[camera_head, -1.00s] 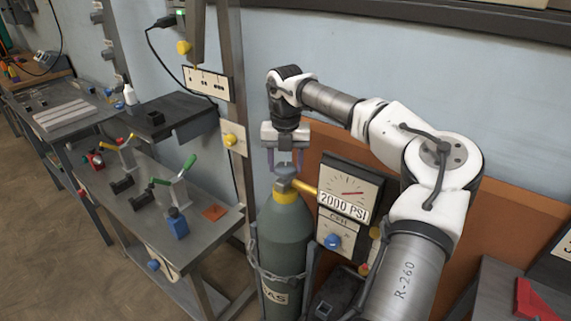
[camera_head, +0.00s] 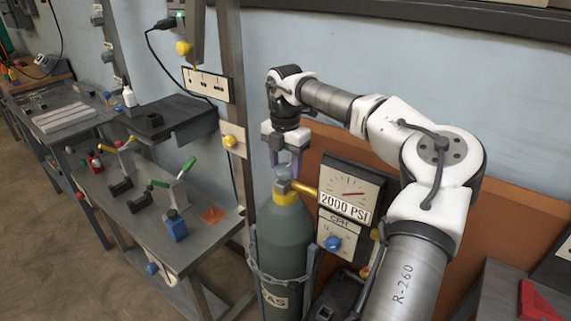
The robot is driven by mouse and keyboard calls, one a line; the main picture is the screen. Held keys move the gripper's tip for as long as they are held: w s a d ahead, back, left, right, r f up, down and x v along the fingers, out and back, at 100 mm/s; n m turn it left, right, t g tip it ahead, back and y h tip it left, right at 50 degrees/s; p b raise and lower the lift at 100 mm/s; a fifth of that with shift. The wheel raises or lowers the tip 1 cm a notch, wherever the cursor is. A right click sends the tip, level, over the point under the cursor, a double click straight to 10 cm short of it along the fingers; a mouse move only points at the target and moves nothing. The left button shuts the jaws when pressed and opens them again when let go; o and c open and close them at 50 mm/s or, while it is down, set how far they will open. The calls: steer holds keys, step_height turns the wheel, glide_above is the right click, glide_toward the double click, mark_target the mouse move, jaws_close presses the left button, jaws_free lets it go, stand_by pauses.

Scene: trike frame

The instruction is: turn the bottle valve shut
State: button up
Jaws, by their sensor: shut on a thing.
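The gas bottle (camera_head: 284,240) is a dark green cylinder standing upright with a yellow collar (camera_head: 285,197) and a chain around its body. Its valve (camera_head: 284,173) is a small grey-blue knob on top, partly covered by the fingers. My gripper (camera_head: 286,165) points straight down over the bottle, with its purple-grey fingers shut on the valve from both sides. A brass fitting leads right from the valve to a gauge panel (camera_head: 347,190) marked 2000 PSI, with a red needle. How far the valve is turned cannot be seen.
A blue knob (camera_head: 333,243) sits on the panel below the gauge. A grey post (camera_head: 236,120) stands left of the bottle. An orange board (camera_head: 500,180) stands behind my arm.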

mark_target(285, 168)
stand_by(0.4)
steer(key=o, duration=1)
steer(key=shift+r, duration=0.1)
step_height(285, 168, up, 14)
steer(key=shift+f+b, duration=0.15)
steer(key=shift+b, duration=0.15)
